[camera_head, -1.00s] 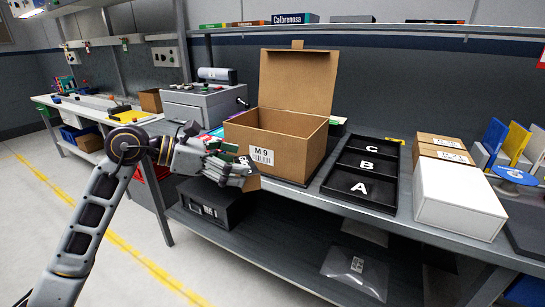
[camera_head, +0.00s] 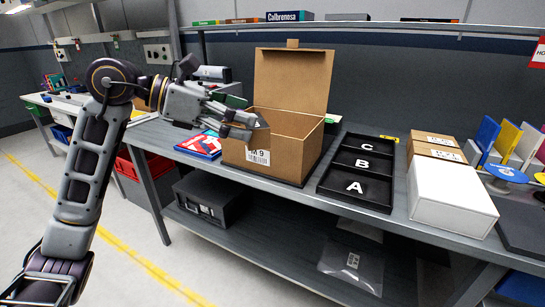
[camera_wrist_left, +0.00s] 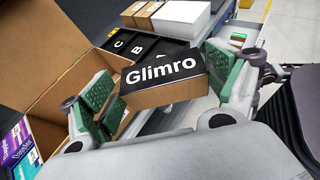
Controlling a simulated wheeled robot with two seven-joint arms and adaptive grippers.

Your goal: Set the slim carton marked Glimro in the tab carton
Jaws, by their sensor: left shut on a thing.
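The slim carton marked Glimro (camera_wrist_left: 165,75) has a black face with white letters and brown sides. My left gripper (camera_wrist_left: 165,95) is shut on it, with green pads at either end. In the head view the left gripper (camera_head: 232,120) holds the Glimro carton (camera_head: 256,121) tilted, over the near left part of the tab carton's opening. The tab carton (camera_head: 290,157) is a brown box marked M 9, standing on the bench with its tabbed lid up. Its brown wall also shows in the left wrist view (camera_wrist_left: 45,70). The gripper hides part of its inside. My right gripper is not in view.
Right of the tab carton is a black tray (camera_head: 355,188) with compartments A, B and C. Beyond it are a white box (camera_head: 452,197) and brown boxes (camera_head: 433,146). A red and blue package (camera_head: 200,146) lies left of the tab carton. A shelf edge (camera_head: 380,28) runs above the bench.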

